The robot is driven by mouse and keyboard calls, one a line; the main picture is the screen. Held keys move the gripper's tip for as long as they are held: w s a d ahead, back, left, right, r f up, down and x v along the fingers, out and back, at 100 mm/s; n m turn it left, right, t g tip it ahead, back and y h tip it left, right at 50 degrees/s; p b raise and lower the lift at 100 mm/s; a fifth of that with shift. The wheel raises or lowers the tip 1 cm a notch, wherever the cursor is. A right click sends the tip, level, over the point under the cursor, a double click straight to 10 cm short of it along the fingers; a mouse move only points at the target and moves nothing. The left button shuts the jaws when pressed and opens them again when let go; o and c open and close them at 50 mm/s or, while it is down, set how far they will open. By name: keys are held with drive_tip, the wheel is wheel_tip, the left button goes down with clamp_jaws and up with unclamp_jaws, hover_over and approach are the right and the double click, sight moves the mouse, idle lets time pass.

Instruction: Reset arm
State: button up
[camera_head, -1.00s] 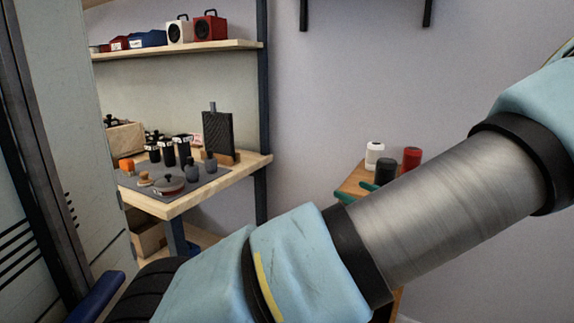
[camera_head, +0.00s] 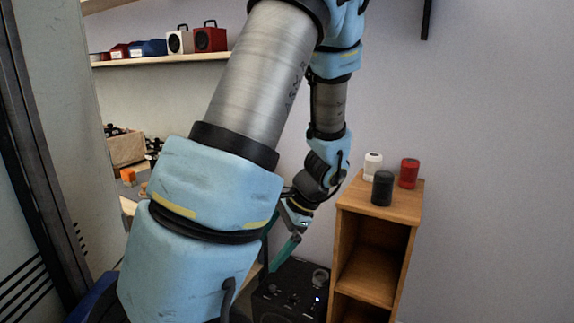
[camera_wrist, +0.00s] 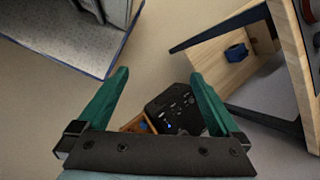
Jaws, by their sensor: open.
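My gripper (camera_wrist: 160,100) shows in the wrist view with two green fingers spread wide apart and nothing between them at their tips. It points down toward the floor, above a black box with knobs and a small blue light (camera_wrist: 172,108). In the head view my gripper (camera_head: 286,245) hangs at the end of my folded blue and grey arm, left of the wooden cabinet and above the black box (camera_head: 290,292). One finger shows clearly there; the other is hard to make out.
A wooden cabinet (camera_head: 349,222) carries a white (camera_head: 373,166), a black (camera_head: 382,188) and a red cylinder (camera_head: 408,173). A shelf (camera_head: 160,60) at left holds a white speaker (camera_head: 179,40) and a red speaker (camera_head: 210,38). My arm hides much of the workbench (camera_head: 128,206).

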drive_tip(key=s+a+r+n+h+p, duration=0.1)
drive_tip(key=s+r+n+h, duration=0.1)
drive_tip(key=n, duration=0.4)
drive_tip(key=s+a+r+n+t+h+p, duration=0.1)
drive_tip(key=s+a+r+n+h+p, duration=0.1)
drive_tip(key=r+n+h, duration=0.2)
drive_tip(key=shift+r+n, duration=0.9)
drive_tip(key=shift+r, duration=0.45)
drive_tip(key=shift+c, duration=0.2)
